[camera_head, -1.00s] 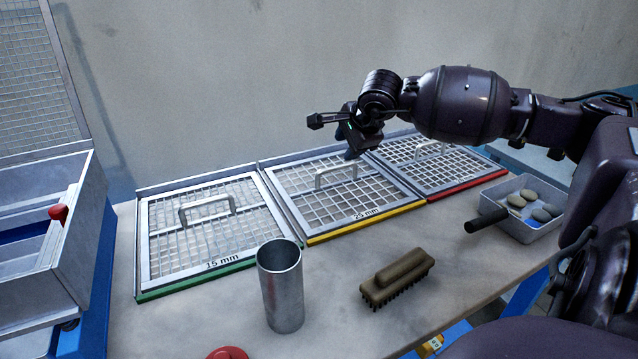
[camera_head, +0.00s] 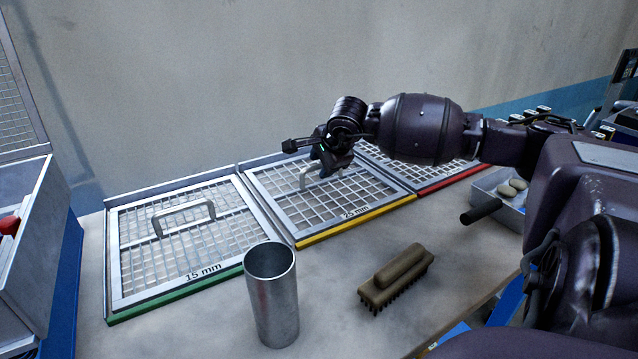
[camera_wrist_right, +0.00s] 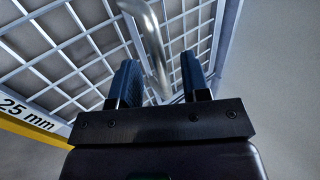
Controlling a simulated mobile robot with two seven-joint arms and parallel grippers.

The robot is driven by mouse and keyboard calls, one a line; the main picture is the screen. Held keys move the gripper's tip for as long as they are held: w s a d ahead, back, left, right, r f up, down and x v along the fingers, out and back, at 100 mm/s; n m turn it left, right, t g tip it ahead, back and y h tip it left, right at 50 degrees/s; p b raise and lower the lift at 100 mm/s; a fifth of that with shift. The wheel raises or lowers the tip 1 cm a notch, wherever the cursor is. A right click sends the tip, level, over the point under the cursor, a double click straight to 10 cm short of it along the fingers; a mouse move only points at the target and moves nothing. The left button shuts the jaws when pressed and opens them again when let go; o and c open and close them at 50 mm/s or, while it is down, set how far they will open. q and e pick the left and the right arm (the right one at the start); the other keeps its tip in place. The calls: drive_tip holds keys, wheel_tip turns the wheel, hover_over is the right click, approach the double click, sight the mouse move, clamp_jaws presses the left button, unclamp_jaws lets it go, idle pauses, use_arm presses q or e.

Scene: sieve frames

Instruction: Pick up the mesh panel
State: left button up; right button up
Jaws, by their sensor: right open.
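Several mesh panels with metal frames and arched handles lie side by side on the bench. The 25 mm panel (camera_head: 300,215) has a yellow front edge and is the middle one. The 15 mm panel (camera_head: 190,243) with a green edge is left of it, and a red-edged panel (camera_head: 432,180) is right of it, partly behind my arm. My right gripper (camera_head: 326,166) is open at the handle of the 25 mm panel. In the right wrist view the handle (camera_wrist_right: 150,40) runs between the open fingers (camera_wrist_right: 159,62). Whether a finger touches it I cannot tell. My left gripper is out of view.
A metal cup (camera_head: 272,305) and a brown brush (camera_head: 397,277) stand in front of the panels. A tray (camera_head: 484,190) with stones and a black-handled tool is at the right. A grey box (camera_head: 35,235) is at the left. A wall is behind.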

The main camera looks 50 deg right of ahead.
drive_tip(key=shift+x, duration=1.1)
drive_tip(key=shift+r, duration=0.15)
drive_tip(key=shift+s, duration=0.1)
drive_tip(key=shift+c, duration=0.5)
clamp_jaws()
drive_tip(key=shift+r, duration=0.15)
